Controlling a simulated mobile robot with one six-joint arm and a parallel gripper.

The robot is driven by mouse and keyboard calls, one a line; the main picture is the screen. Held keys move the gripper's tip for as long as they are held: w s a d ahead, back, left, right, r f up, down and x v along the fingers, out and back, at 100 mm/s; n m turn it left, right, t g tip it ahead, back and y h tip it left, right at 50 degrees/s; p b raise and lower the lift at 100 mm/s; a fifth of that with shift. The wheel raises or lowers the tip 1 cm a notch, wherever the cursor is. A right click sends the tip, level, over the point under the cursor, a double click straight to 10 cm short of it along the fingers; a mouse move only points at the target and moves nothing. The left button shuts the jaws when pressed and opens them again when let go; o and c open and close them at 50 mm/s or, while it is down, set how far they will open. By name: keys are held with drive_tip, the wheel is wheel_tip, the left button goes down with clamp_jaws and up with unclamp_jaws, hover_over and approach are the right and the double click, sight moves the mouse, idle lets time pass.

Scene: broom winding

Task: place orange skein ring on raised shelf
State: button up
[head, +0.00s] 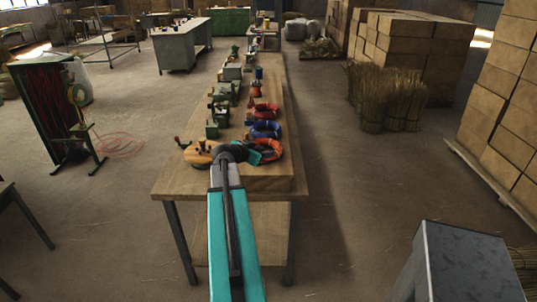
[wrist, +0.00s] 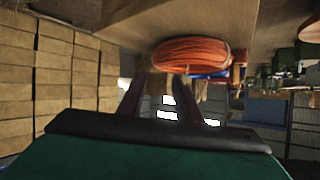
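The orange skein ring (head: 271,147) lies at the near end of a row of coiled rings on the right side of the long wooden bench. In the wrist view, which looks upside down, the orange skein ring (wrist: 190,52) lies against the wooden surface (wrist: 215,15), just beyond my fingertips. My gripper (head: 248,154) is at the ring's left side in the head view. In the wrist view my gripper (wrist: 160,85) shows two dark fingers apart, with nothing clearly between them. Whether a finger touches the ring cannot be told. I cannot clearly pick out the raised shelf.
A blue ring (head: 263,129) and a red ring (head: 264,109) lie behind the orange one. Several green metal devices (head: 218,115) line the bench's left side. A round wooden piece (head: 199,154) is left of my wrist. Open floor (head: 345,200) lies right of the bench.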

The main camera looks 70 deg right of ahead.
drive_tip(key=shift+b+v, duration=0.8)
drive_tip(key=shift+v, duration=2.05)
